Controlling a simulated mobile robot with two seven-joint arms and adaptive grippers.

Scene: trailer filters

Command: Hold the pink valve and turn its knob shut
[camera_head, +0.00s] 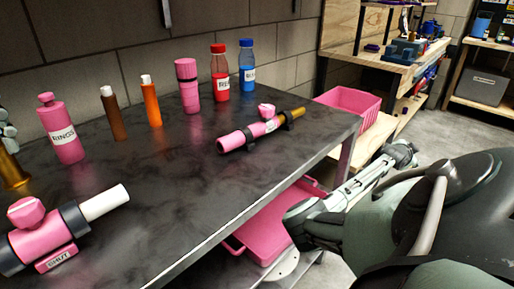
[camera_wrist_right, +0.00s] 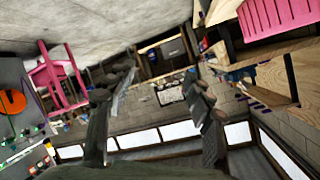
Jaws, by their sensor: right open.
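A pink valve (camera_head: 38,243) lies at the near left of the dark table, with a pink knob (camera_head: 25,212) on top, a white pipe end, dark bands and a "SHUT" label. A second pink valve-like tube (camera_head: 237,139) with a small knob (camera_head: 266,110) and a brass end lies near the table's right edge; I cannot tell which the task means. My right gripper (camera_head: 399,157) is off the table's right side, away from both; its open, empty fingers also show in the right wrist view (camera_wrist_right: 155,98).
Pink bottle (camera_head: 63,128), brown bottle (camera_head: 112,113), orange bottle (camera_head: 151,101), pink canister (camera_head: 187,86), red bottle (camera_head: 220,78) and blue bottle (camera_head: 247,80) stand along the back. A pink crate (camera_head: 348,101) sits beyond the table. The table's middle is clear.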

